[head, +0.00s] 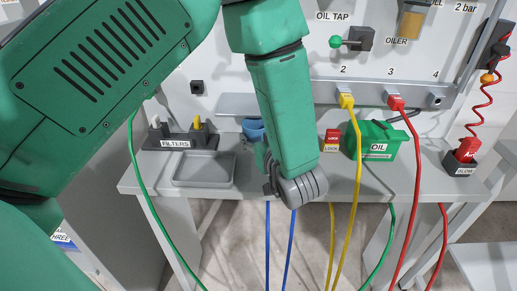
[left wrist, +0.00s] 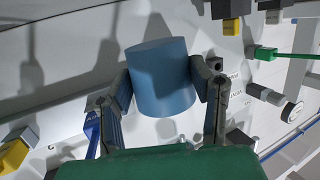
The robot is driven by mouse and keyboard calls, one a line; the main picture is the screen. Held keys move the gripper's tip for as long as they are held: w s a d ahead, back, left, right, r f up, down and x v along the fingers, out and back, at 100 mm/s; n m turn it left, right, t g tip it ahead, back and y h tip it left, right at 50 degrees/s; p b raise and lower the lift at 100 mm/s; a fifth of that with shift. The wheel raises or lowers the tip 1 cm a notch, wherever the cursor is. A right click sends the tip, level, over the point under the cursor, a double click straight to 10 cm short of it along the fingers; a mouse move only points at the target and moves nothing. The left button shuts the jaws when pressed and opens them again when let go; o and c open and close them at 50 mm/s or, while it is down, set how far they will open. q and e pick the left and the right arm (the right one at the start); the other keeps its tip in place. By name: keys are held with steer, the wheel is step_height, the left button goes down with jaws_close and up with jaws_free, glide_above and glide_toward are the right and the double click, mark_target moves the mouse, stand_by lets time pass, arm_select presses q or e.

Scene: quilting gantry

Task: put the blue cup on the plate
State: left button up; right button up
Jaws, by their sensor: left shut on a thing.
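The blue cup (left wrist: 160,78) fills the space between the two fingers of my left gripper (left wrist: 163,84) in the left wrist view. The fingers press on it from both sides. In the head view the blue cup (head: 252,129) shows above the grey bench, partly hidden by my green left forearm. My left gripper (head: 262,155) is mostly hidden behind that forearm. I cannot tell whether the cup touches the bench. I make out no plate in either view; my arm hides part of the bench. My right gripper is not in view.
A shallow grey rectangular tray (head: 205,169) lies on the bench (head: 340,190) left of the cup. A FILTERS holder (head: 173,141) stands behind it. The red LOCK block (head: 332,140) and green OIL box (head: 375,140) stand to the right. Yellow and red hoses hang across the bench front.

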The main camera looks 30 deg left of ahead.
mark_target(261, 134)
arm_select(q)
steer(key=r, duration=0.2)
steer(key=d+r+p, duration=0.1)
steer(key=r, duration=0.4)
steer(key=shift+w+d+r, duration=0.25)
steer(key=shift+d+r, duration=0.05)
steer(key=shift+r, duration=0.05)
steer(key=c, duration=0.4)
steer(key=r, duration=0.1)
steer(key=r+p, duration=0.1)
steer(key=r, duration=0.1)
steer(key=shift+s+a+r, duration=0.2)
steer(key=shift+a, duration=0.15)
jaws_close()
steer(key=shift+a+r, duration=0.1)
steer(key=shift+r, duration=0.25)
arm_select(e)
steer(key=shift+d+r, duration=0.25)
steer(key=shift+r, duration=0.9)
arm_select(q)
steer(key=shift+d+r, duration=0.1)
steer(key=shift+d, duration=0.15)
steer(key=o, duration=1.3)
jaws_free()
steer(key=shift+d, duration=0.1)
steer(key=o, duration=0.5)
steer(key=shift+a, duration=0.25)
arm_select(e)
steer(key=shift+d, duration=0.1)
